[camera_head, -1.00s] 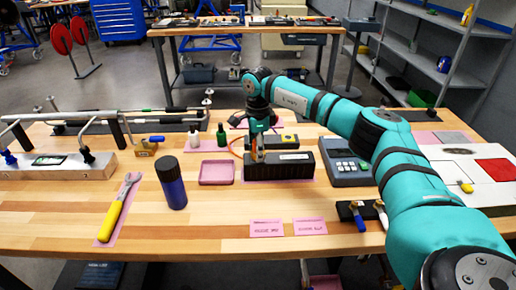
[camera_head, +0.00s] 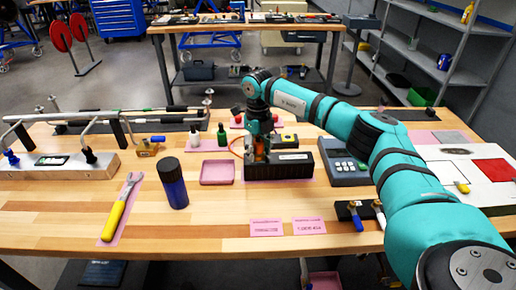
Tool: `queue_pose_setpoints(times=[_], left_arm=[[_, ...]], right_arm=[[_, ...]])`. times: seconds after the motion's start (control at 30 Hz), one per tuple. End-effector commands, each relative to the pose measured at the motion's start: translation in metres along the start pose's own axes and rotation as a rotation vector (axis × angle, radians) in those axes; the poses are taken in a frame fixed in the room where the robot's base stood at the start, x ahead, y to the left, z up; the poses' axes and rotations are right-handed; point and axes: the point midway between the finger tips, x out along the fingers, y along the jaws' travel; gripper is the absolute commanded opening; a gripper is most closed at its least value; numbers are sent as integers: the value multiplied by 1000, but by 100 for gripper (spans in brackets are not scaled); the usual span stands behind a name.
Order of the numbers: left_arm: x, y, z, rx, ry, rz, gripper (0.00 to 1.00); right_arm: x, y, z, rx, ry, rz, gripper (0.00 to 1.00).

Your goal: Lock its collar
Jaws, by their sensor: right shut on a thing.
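My right gripper (camera_head: 260,148) comes down from above onto a black block-shaped device (camera_head: 285,166) on the wooden table. Its fingers are shut on a small part with an orange-brown tint at the device's left end. The part is mostly hidden by the fingers, so I cannot tell whether it is the collar or whether it is locked. A thin orange cable (camera_head: 235,147) curves out to the left of the gripper. My left gripper is not in view.
A pink tray (camera_head: 217,173) and a dark blue bottle (camera_head: 172,183) stand left of the device. A grey keypad unit (camera_head: 343,163) stands right. A yellow-handled wrench (camera_head: 118,212) lies at left. Pink labels (camera_head: 265,227) lie in front. The table's front middle is mostly clear.

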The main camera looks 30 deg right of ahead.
Motion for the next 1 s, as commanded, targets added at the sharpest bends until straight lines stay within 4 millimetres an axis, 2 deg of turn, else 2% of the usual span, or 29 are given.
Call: queue_pose_setpoints(times=[0.43, 1.0], left_arm=[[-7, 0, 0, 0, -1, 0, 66], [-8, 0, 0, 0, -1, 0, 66]], right_arm=[[-2, 0, 1, 291, -2, 0, 10], [-1, 0, 0, 363, -2, 0, 10]])
